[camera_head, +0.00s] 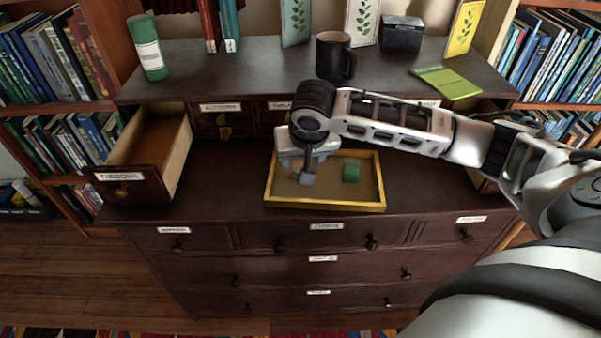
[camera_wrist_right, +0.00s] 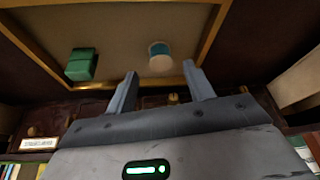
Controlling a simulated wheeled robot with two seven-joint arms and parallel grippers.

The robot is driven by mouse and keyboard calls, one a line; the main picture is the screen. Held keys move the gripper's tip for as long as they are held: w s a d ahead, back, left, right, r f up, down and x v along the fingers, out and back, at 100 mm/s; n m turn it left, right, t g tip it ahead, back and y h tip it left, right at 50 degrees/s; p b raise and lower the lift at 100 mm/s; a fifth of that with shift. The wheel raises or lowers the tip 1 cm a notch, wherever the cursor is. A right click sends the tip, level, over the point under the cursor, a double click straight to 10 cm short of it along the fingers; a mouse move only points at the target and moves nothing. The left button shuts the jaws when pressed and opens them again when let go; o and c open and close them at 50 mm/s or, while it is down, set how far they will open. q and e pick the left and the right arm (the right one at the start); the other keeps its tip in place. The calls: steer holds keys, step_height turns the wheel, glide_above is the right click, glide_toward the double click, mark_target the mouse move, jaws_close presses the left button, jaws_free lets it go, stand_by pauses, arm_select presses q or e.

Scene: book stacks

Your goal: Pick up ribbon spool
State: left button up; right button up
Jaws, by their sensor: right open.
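The ribbon spool (camera_wrist_right: 160,57) appears to be the short round piece with a pale top and a teal band in the right wrist view. It sits in the shallow yellow-rimmed tray (camera_head: 325,206). In the head view my right gripper (camera_head: 306,172) is over the left part of the tray and seems to hide the spool. In the right wrist view the jaws (camera_wrist_right: 160,70) are open and empty, with the spool in line with the gap, just beyond the fingertips. I cannot tell the exact height. My left gripper is not in view.
A green block (camera_head: 350,172) lies in the tray, right of the gripper; it also shows in the wrist view (camera_wrist_right: 81,65). An open drawer (camera_head: 128,191) juts out at left. A black mug (camera_head: 334,57) and a green cylinder (camera_head: 148,48) stand on the upper shelf.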

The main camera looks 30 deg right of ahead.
steer(key=x, duration=0.4)
steer(key=shift+s+a+f+b, duration=0.1)
steer(key=shift+f+b, duration=0.05)
steer(key=shift+b, duration=0.15)
steer(key=c, duration=1)
